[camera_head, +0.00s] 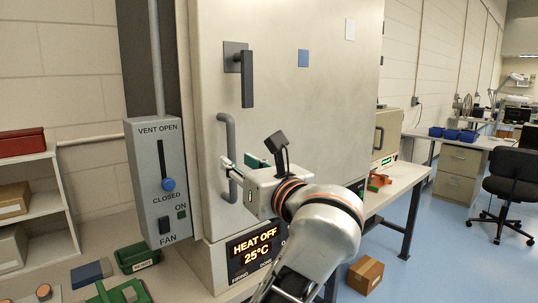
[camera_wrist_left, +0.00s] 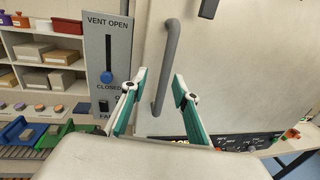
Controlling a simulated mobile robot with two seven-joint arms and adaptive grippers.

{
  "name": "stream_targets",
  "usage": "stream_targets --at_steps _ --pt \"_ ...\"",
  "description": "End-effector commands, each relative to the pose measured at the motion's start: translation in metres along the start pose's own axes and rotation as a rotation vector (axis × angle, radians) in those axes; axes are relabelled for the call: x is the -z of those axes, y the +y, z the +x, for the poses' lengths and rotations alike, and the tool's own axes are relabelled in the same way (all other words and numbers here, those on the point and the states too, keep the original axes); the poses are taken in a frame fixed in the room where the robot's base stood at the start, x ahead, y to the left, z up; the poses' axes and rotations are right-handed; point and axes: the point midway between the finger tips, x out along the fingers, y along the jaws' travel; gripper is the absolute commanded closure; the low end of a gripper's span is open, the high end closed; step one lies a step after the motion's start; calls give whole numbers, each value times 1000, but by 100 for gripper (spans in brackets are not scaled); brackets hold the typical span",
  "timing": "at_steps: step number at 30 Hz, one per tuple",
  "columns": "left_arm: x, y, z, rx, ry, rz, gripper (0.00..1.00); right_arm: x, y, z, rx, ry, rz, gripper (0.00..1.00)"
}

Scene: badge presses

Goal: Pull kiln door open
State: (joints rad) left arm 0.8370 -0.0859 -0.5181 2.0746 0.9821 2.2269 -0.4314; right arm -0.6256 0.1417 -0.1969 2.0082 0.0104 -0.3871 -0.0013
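The kiln is a tall pale metal cabinet whose closed-looking door (camera_head: 300,90) fills the middle of the head view. A grey vertical bar handle (camera_head: 229,135) stands on the door's left side. It also shows in the left wrist view (camera_wrist_left: 170,55). A dark latch lever (camera_head: 247,78) hangs straight down above it. My left gripper (camera_head: 240,168) is at the lower part of the handle. In the left wrist view its teal-padded fingers (camera_wrist_left: 161,86) are spread, with the handle between them and gaps visible. Contact is not visible. My right gripper is not in view.
A grey control box (camera_head: 158,180) with a blue vent slider stands left of the door. A display (camera_head: 256,250) below reads "HEAT OFF 25°C". Shelves (camera_head: 25,200) are at the left. A cardboard box (camera_head: 366,274) lies on the floor at right. A bench (camera_head: 400,185) stands beyond.

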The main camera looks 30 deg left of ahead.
Motion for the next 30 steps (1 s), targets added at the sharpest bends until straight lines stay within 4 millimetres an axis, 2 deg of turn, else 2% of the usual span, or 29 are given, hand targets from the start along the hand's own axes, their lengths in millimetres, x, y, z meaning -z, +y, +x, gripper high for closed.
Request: stream_targets --at_steps 5,15,21,30 --pt "-1 -7 3 33 24 -30 70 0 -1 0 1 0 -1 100" --pt "0 -7 50 27 21 -27 70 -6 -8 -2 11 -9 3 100" --pt "1 -9 69 30 22 -26 70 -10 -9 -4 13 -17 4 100" --pt "1 -9 76 31 24 -28 70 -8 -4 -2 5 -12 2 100"
